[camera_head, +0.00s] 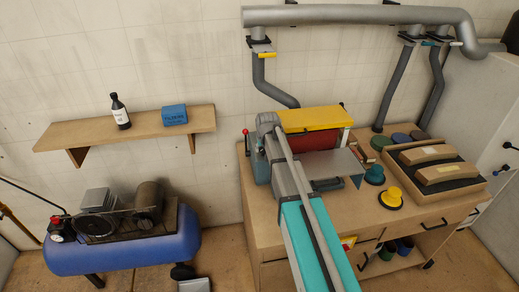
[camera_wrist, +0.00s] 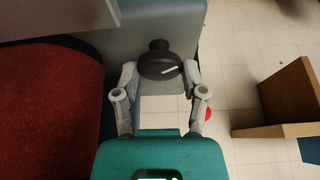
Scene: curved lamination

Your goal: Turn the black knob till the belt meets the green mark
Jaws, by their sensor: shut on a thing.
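The black knob (camera_wrist: 157,60) is on the grey side of the machine in the wrist view, with a short white line on its face. My gripper (camera_wrist: 159,73) is shut on the knob, one grey finger on each side. The red belt (camera_wrist: 45,100) fills the left of the wrist view. It also shows in the head view (camera_head: 312,163) under the machine's yellow cover (camera_head: 314,119). In the head view my arm covers the machine's left part, and I cannot make out the knob or my fingers there. I cannot make out the green mark in either view.
A red-tipped lever (camera_head: 245,132) stands at the machine's left. The wooden bench (camera_head: 340,222) holds a yellow pot (camera_head: 391,197), a teal pot (camera_head: 374,175) and a tray (camera_head: 400,165) of curved wooden pieces. A wall shelf (camera_head: 75,133) and a blue compressor (camera_head: 120,250) are at left.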

